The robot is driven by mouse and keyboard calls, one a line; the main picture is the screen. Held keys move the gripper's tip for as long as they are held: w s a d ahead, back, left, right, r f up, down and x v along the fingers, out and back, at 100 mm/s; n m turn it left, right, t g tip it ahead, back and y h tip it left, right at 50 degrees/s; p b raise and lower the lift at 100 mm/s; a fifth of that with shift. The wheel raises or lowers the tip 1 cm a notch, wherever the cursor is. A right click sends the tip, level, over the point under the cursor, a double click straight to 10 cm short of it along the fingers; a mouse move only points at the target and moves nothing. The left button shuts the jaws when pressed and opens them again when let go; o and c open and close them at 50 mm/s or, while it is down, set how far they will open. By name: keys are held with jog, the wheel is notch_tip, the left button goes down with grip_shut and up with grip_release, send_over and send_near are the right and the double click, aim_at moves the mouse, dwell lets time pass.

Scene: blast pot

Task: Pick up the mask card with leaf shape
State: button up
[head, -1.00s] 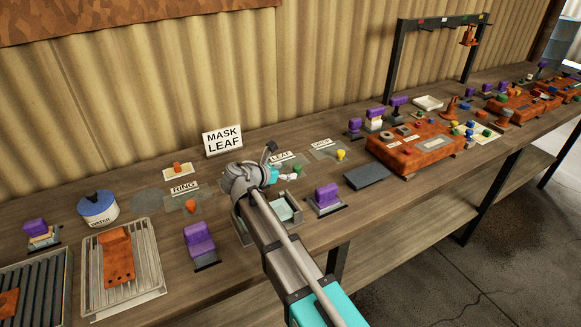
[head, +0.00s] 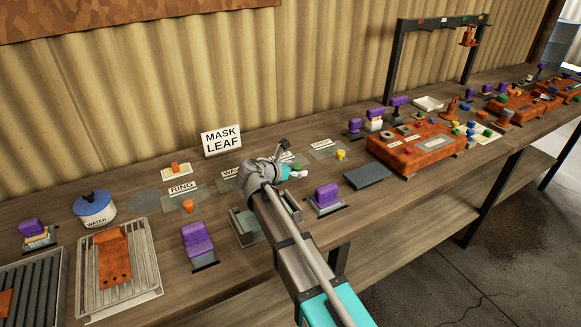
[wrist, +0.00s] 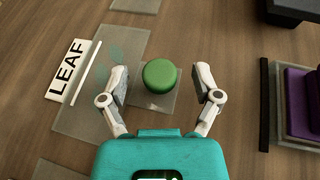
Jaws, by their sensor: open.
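The leaf mask card is a clear sheet (wrist: 95,120) with a faint leaf-like pattern. It lies flat on the bench beside the white LEAF label (wrist: 67,71), and a green round knob (wrist: 160,76) stands on its right part in the wrist view. My gripper (wrist: 165,78) is open above the card, with one finger on each side of the green knob and gaps to both. In the head view my gripper (head: 297,173) hides most of this card. The MASK LEAF sign (head: 222,140) stands at the back of the bench.
The RING card with an orange knob (head: 188,206) lies to the left, and a card with a yellow knob (head: 340,155) to the right. Purple-handled stamps (head: 327,196) (head: 197,240) stand near the front edge. A dark flat block (head: 367,176) lies further right.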

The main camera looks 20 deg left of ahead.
jog(key=shift+c, duration=0.2)
grip_shut()
jog(key=shift+r, duration=0.2)
dwell(0.4)
jog(key=shift+r+p, duration=0.7)
jog(key=shift+p, duration=0.25)
jog(key=s+r+p, duration=1.1)
jog(key=s, duration=0.3)
jog(key=shift+d, duration=0.15)
jog(key=shift+r, duration=0.1)
